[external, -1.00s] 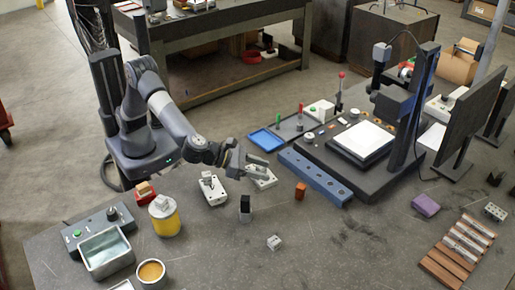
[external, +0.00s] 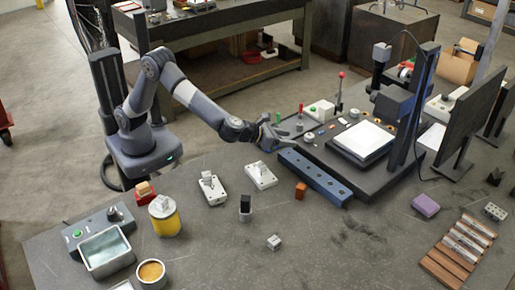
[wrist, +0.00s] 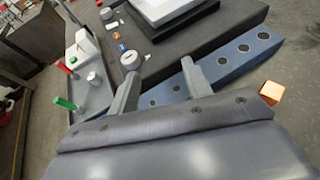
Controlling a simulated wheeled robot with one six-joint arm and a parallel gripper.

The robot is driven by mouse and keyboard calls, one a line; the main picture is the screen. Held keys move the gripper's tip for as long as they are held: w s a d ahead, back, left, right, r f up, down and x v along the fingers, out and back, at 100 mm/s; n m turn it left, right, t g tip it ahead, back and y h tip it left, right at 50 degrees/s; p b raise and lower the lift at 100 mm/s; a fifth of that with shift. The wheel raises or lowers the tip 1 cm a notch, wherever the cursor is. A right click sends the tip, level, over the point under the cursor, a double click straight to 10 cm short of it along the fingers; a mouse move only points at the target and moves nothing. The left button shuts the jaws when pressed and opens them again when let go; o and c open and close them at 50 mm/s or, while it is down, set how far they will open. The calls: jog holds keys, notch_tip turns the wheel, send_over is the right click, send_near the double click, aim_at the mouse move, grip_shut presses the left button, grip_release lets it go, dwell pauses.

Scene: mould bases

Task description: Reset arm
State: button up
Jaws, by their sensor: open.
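My gripper (external: 272,133) is at the end of my outstretched arm, raised near the left end of the blue bar with holes (external: 315,177). In the wrist view its two fingers (wrist: 160,87) are wide apart with nothing held between them. The blue bar (wrist: 215,62) and the dark machine base lie beyond the fingers. Two white mould bases stand on the table below and left of the gripper: one nearer (external: 213,190) and one farther (external: 261,176), each with a grey piece on top. The blue tray seen earlier is hidden behind my gripper.
The dark machine (external: 362,150) with a white plate and a monitor (external: 461,105) stand at the right. An orange block (external: 301,190), a black-topped block (external: 245,206) and a small grey block (external: 274,242) are on the table. A yellow can (external: 164,220) and a metal basin (external: 105,252) are at the left.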

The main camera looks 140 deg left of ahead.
jog(key=s+a+f+n+g, duration=0.2)
jog(key=s+a+n+g, duration=0.2)
jog(key=s+a, duration=1.05)
jog(key=shift+y, duration=0.5)
jog(key=f, duration=0.2)
jog(key=f+p, duration=0.1)
jog(key=f, duration=0.5)
jog(key=shift+w+a+f+p, duration=0.25)
jog(key=shift+w+p, duration=0.05)
